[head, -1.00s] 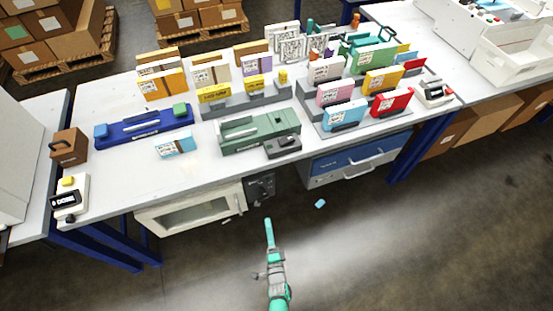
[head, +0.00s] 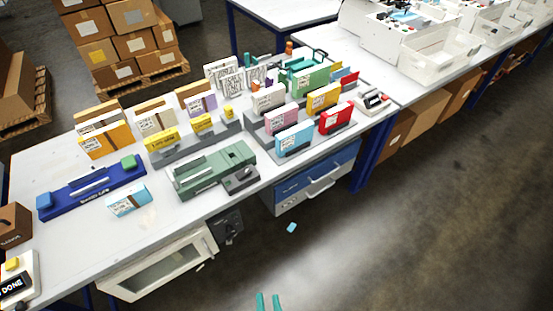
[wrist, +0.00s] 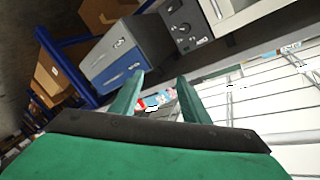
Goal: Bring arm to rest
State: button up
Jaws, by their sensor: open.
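The rest of my arm is out of the head view.
A small blue piece (head: 292,227) lies on the clear floor.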

jog(key=s+d+r+n+h, duration=0.1)
jog(key=s+r+n, duration=0.2)
jog(key=r, duration=0.8)
jog(key=s+d+r+n+g+h, duration=0.1)
jog(key=s+r+n, duration=0.2)
jog(key=s+r, duration=0.3)
notch_tip(320, 180, up, 5)
jog(key=shift+d+r+h, duration=0.15)
jog(key=shift+d+h, duration=0.1)
jog(key=shift+h, duration=0.15)
